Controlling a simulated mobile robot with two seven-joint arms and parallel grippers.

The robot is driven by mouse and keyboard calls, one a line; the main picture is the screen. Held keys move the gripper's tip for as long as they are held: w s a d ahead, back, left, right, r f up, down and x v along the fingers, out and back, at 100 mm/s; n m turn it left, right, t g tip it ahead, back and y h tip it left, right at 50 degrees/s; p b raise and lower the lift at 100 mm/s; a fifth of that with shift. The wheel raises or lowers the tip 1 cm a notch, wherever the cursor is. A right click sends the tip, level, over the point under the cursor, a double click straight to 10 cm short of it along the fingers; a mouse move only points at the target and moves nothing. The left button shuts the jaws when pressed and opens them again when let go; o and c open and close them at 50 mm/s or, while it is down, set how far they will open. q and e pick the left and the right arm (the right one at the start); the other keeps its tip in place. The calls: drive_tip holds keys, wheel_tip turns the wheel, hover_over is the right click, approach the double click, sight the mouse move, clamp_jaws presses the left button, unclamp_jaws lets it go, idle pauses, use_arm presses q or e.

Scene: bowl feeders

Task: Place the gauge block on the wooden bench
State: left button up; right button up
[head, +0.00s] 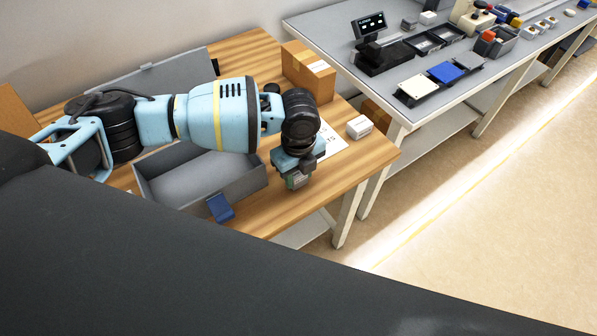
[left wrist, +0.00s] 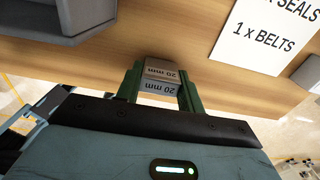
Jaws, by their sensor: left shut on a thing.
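The gauge block (left wrist: 161,84) is a small grey block marked "20 mm" on two faces. It sits between the green fingers of my left gripper (left wrist: 160,88) in the left wrist view. In the head view my left gripper (head: 297,182) points down over the front right part of the wooden bench (head: 290,214). The block is small and partly covered by the fingers there. I cannot tell whether its underside touches the bench top or hangs just above it. My right gripper is not in view.
A grey open box (head: 160,190) with a blue latch (head: 221,208) stands left of the gripper. A printed sheet (head: 331,143), a small white box (head: 360,127) and a cardboard box (head: 306,72) lie behind it. A grey table (head: 440,115) with several parts stands at right. Bare wood surrounds the gripper in front.

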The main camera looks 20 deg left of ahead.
sight(299, 173)
use_arm(q)
drive_tip(key=shift+f, duration=0.15)
drive_tip(key=o, duration=1)
drive_tip(key=shift+o, duration=0.2)
wheel_tip(299, 173, up, 12)
